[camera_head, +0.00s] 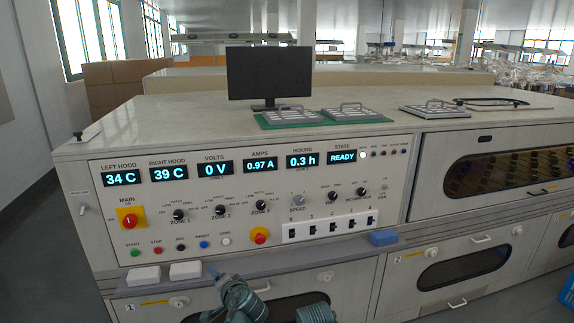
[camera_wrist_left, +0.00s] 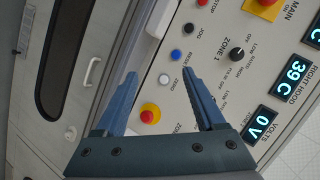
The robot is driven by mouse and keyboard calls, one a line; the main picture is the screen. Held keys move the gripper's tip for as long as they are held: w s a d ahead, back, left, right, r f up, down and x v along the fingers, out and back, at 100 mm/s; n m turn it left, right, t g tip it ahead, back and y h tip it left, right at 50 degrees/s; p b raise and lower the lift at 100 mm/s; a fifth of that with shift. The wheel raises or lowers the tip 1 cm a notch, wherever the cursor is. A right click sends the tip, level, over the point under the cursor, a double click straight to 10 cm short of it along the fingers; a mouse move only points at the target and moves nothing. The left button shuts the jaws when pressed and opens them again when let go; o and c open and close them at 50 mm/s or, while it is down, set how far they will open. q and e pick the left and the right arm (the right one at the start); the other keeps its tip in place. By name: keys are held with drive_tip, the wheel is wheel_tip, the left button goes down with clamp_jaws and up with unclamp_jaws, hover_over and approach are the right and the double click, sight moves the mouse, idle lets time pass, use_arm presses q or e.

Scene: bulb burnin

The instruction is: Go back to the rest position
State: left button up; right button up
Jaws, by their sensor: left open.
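My left gripper (camera_head: 214,272) shows at the bottom of the head view, in front of the lower edge of the control panel (camera_head: 150,215). In the left wrist view its two blue fingers (camera_wrist_left: 158,76) are apart with nothing held between them. The panel lies beyond the fingertips, with the white button (camera_wrist_left: 163,79) and the red and yellow emergency knob (camera_wrist_left: 150,114) seen between the fingers. I cannot tell whether a fingertip touches anything. My right gripper does not show in either view.
The displays read 34 C, 39 C, 0 V, 0.97 A, 0.3 h and READY. Two white blocks (camera_head: 185,270) and a blue block (camera_head: 384,238) sit on the ledge. A monitor (camera_head: 268,76), green mat (camera_head: 262,124) and handled trays (camera_head: 290,116) stand on top. A windowed door (camera_head: 440,150) is at right.

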use_arm(q)
drive_tip(key=s+d+f+n+g+h, duration=0.1)
drive_tip(key=s+d+f+g+h, duration=0.2)
drive_tip(key=s+d+f+g, duration=0.45)
drive_tip(key=s+d+f+n+g+h, duration=0.25)
drive_tip(key=s+d+f, duration=0.35)
drive_tip(key=s, duration=0.5)
wheel_tip(320, 180, up, 19)
drive_tip(key=s+d+g+p, duration=0.1)
drive_tip(key=d+p, duration=0.1)
drive_tip(key=p, duration=1.6)
drive_tip(key=shift+m, duration=0.45)
drive_tip(key=shift+f+h, duration=0.1)
drive_tip(key=shift+h, duration=0.15)
